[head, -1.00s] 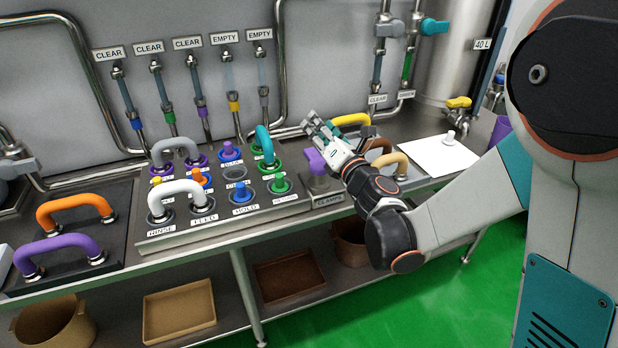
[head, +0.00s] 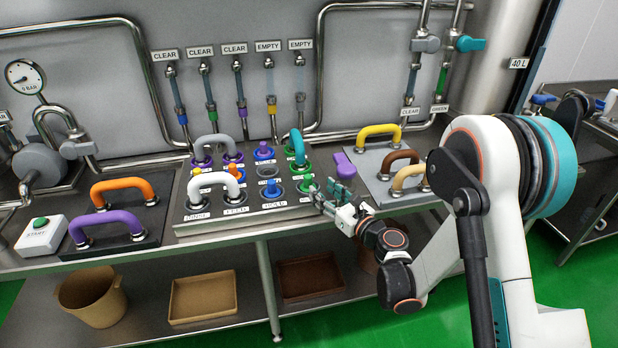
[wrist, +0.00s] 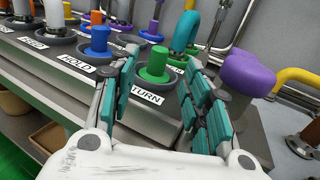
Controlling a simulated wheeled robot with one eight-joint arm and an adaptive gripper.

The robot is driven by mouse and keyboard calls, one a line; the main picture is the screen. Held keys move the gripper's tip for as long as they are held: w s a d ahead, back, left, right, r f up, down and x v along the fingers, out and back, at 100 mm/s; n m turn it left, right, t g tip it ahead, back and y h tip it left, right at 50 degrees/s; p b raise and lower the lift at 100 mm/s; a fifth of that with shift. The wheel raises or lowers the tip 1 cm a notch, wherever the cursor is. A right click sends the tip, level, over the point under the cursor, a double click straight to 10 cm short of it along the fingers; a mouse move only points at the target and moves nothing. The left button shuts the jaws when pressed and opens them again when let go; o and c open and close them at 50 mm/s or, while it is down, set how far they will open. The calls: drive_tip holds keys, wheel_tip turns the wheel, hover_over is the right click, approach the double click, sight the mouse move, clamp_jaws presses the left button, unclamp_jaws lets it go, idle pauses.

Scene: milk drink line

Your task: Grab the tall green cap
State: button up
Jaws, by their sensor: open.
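The tall green cap (wrist: 155,64) stands upright on a green base in the port labelled RETURN. In the head view the green cap (head: 307,181) is at the front right corner of the port panel, partly hidden by my gripper. My gripper (wrist: 160,78) is open and empty, with its teal-padded fingers left and right of the cap in the wrist picture. The cap shows beyond and between the fingertips; I cannot tell whether they touch it. In the head view my gripper (head: 322,190) reaches in from the right, low beside the cap.
A blue cap (wrist: 97,42) stands at the HOLD port to the left. A teal bent pipe (wrist: 184,32) rises behind the green cap. A purple clamp handle (wrist: 249,72) is close on the right. A yellow pipe (head: 380,130) stands further right.

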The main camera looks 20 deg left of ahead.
sight(311, 178)
drive_tip(key=shift+b+x, duration=0.4)
drive_tip(key=shift+x, duration=0.45)
drive_tip(key=shift+w+a, duration=0.25)
drive_tip(key=shift+a, duration=0.05)
drive_tip(key=shift+r+b+x, duration=0.1)
drive_tip(key=shift+b+x, duration=0.5)
drive_tip(key=shift+x, duration=0.9)
drive_tip(key=shift+r+b+x, duration=0.15)
drive_tip(key=shift+b+x, duration=0.4)
drive_tip(key=shift+x, duration=0.95)
clamp_jaws()
